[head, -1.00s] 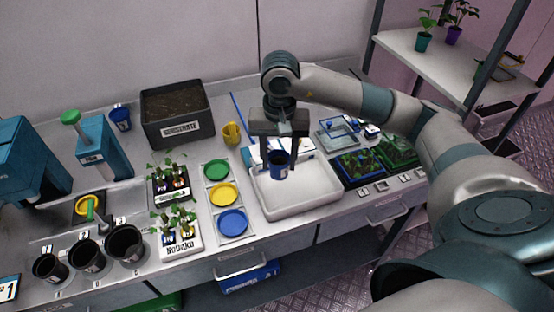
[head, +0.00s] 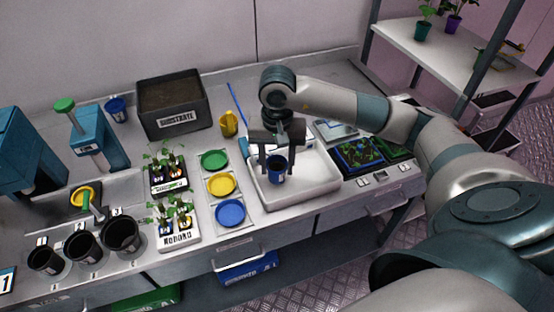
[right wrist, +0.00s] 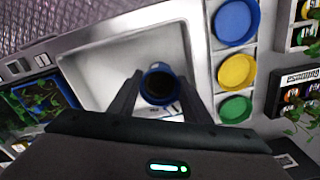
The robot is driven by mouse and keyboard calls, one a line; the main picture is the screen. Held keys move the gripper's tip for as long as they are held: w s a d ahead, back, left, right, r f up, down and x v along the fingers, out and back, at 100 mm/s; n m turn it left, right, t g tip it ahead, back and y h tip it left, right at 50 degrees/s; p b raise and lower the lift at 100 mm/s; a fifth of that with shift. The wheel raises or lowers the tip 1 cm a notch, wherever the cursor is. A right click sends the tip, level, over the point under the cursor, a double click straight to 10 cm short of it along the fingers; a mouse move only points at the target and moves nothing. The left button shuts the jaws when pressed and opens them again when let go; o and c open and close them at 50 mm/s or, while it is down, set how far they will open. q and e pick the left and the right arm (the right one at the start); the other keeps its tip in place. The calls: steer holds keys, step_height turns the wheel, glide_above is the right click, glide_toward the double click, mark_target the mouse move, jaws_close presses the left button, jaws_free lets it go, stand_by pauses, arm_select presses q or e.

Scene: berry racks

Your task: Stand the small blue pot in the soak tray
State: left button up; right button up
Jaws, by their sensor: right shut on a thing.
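The small blue pot (head: 277,176), dark inside, is between the fingers of my right gripper (head: 277,163), which is shut on it. The pot is upright, within the outline of the white soak tray (head: 318,193), towards its left side. I cannot tell whether its base touches the tray floor. In the right wrist view the blue pot (right wrist: 158,86) shows from above between both fingers (right wrist: 156,92), with the pale soak tray (right wrist: 112,62) around and beyond it. My left gripper is not in view.
Green, yellow and blue saucers (head: 230,213) stand in a column left of the tray. Seedling trays (head: 358,156) are close on its right. A yellow pot (head: 228,122) and a substrate box (head: 172,108) are behind left. Another blue pot (head: 116,110) stands at the far left.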

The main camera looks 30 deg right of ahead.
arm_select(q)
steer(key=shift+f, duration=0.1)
arm_select(e)
steer(key=shift+f, duration=0.3)
arm_select(q)
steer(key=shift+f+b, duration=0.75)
steer(key=shift+b, duration=0.05)
arm_select(e)
steer(key=shift+f, duration=0.6)
steer(key=o, duration=1.2)
steer(key=shift+r, duration=0.15)
steer(key=shift+r, duration=0.6)
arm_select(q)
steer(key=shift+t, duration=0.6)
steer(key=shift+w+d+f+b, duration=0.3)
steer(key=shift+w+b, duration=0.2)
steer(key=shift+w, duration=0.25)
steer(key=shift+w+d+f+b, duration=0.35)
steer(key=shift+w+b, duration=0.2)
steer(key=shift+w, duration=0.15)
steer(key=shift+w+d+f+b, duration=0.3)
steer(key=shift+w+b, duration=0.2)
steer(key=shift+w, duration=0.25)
arm_select(e)
step_height(320, 180, up, 16)
